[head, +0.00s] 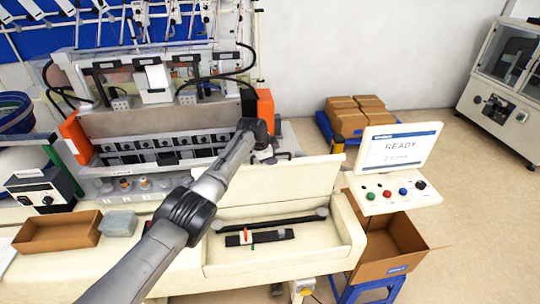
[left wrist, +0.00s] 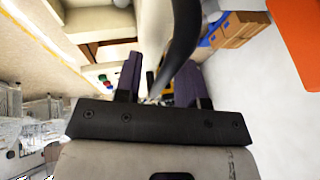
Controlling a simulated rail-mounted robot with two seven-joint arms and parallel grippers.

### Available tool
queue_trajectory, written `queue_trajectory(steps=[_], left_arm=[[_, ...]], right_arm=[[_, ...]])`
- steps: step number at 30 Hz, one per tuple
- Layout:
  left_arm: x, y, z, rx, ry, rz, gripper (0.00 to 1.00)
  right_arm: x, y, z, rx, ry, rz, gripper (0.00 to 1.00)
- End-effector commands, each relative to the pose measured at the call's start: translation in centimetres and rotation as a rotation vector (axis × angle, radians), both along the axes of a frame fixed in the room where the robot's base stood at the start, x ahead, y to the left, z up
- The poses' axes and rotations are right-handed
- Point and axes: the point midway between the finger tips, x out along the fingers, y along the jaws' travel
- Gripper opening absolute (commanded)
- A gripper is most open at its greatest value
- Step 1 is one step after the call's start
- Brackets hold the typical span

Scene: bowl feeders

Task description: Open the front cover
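The front cover (head: 285,182) is a cream panel that stands raised and tilted back behind an open bay (head: 220,250) in the machine's front. A dark curved handle sits at its top edge; it shows large as a black bar (left wrist: 181,45) in the left wrist view. My left gripper (head: 266,156) is at this top edge, partly hidden by its own wrist. In the left wrist view, the left gripper (left wrist: 158,82) has its two fingers apart, with the bar passing between them, near the right finger. A gap shows beside the left finger. My right gripper is in neither view.
Inside the bay lie a dark bar and a black part with a red piece (head: 247,236). A screen reading READY (head: 398,150) stands at the right, above a button panel (head: 394,196) and an open cardboard box (head: 395,240). A brown tray (head: 58,232) is at the left.

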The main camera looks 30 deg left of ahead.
Motion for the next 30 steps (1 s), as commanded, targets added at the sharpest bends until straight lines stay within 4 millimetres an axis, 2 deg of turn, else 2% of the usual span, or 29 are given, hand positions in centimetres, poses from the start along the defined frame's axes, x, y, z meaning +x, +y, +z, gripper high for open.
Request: queue_trajectory(steps=[5, 11, 24, 30], left_arm=[[-0.2, 0.1, 0.4, -0.001, -0.001, 0.0, 0.37], [-1.1, 0.3, 2.1, 0.002, -0.003, -0.001, 0.37], [-4.7, 1.0, 8.9, 0.001, -0.004, 0.0, 0.37], [-5.8, 1.2, 11.0, 0.001, -0.002, 0.0, 0.37]], right_arm=[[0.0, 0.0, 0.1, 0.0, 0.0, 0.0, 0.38], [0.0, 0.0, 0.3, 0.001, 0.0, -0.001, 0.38], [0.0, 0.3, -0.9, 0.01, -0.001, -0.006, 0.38], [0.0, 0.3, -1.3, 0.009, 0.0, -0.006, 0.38]])
